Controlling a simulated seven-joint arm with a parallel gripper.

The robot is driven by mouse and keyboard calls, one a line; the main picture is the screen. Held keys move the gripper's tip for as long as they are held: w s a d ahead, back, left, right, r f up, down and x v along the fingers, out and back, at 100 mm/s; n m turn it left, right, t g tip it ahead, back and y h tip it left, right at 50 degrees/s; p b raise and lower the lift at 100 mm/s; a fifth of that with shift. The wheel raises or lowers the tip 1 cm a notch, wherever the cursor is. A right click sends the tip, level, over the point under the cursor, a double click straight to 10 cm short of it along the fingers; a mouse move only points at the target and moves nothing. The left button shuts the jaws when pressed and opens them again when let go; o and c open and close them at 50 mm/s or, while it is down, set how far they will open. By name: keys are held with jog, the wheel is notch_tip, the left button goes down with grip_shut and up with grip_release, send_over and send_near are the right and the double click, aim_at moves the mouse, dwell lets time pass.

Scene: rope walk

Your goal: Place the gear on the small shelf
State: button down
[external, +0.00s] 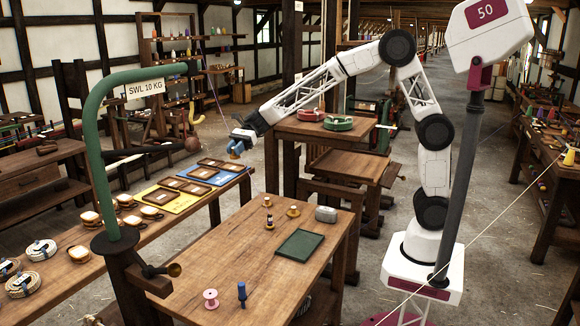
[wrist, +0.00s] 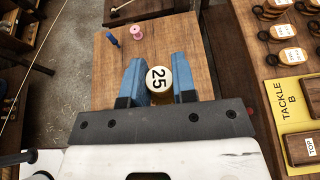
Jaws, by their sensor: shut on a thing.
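My gripper (wrist: 159,76) is shut on a round piece (wrist: 157,78) with a cream top marked "25" and an amber side below. I cannot make out gear teeth on it. In the external view my gripper (external: 238,145) is raised at the end of the outstretched arm, left of the centre; the held piece is too small to tell there. A wooden stand with a low shelf (external: 350,166) is to the right of my gripper. I cannot tell whether this is the small shelf. No toothed gear is clearly visible elsewhere.
A long bench (external: 175,222) holds labelled boards.

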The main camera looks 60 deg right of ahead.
notch_tip(320, 180, up, 15)
jog(key=s+d+m+t+h, duration=0.1)
jog(key=d+m+t+h, duration=0.45)
jog(key=d, duration=3.85)
jog(key=s+d+m+t+h, duration=0.1)
jog(key=s+d+m+t, duration=0.15)
jog(key=s+d, duration=0.5)
jog(key=s+d+m+t+h, duration=0.1)
jog(key=s+d+m+t, duration=0.2)
jog(key=d, duration=0.8)
jog(key=s+d+m+t+h, duration=0.1)
jog(key=s+d+m, duration=0.1)
jog(key=s+d, duration=0.6)
notch_tip(320, 180, down, 6)
jog(key=w+d, duration=0.1)
jog(key=shift+w, duration=0.2)
jog(key=shift+f, duration=1.9)
